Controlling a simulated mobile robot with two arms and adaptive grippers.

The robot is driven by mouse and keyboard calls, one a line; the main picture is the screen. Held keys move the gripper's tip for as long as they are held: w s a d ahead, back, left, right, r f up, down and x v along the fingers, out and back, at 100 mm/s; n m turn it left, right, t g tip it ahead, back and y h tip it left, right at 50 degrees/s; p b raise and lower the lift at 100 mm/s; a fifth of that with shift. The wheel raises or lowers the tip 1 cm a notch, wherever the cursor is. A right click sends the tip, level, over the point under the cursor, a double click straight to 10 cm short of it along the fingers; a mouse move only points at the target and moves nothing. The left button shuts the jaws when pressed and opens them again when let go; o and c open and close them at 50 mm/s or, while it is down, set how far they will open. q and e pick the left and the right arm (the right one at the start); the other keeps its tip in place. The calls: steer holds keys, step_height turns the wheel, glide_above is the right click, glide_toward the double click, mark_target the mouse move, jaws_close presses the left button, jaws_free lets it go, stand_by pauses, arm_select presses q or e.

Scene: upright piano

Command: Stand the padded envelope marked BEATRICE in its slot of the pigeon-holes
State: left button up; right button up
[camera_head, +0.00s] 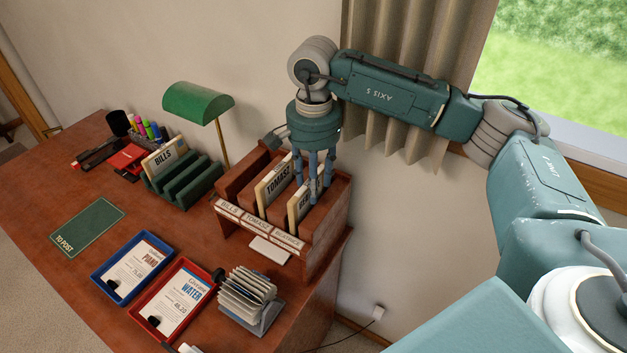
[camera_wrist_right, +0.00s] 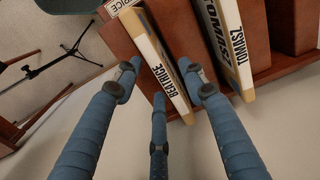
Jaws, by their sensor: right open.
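The wooden pigeon-holes (camera_head: 334,208) stand at the desk's right end, with slots labelled BILLS, TOMASZ and BEATRICE. The padded envelope marked BEATRICE (camera_head: 294,214) stands upright in the right-hand slot, above the BEATRICE label (camera_head: 287,239). It also shows in the right wrist view (camera_wrist_right: 160,62), its marked edge between my fingers. My right gripper (camera_head: 312,192) is open over this envelope, pointing down, and partly hides it in the head view. Its blue fingers (camera_wrist_right: 165,85) lie on both sides of the envelope, seemingly apart from it. My left gripper is not in view.
The TOMASZ envelope (camera_head: 274,184) stands in the middle slot; the BILLS slot looks empty. A green rack (camera_head: 186,186) holds a BILLS envelope (camera_head: 163,157). A lamp (camera_head: 198,102), blue tray (camera_head: 108,283), red tray (camera_head: 150,326) and card holder (camera_head: 262,318) stand nearby.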

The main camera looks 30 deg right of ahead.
step_height(320, 180, up, 12)
stand_by(0.4)
steer(key=shift+f, duration=0.1)
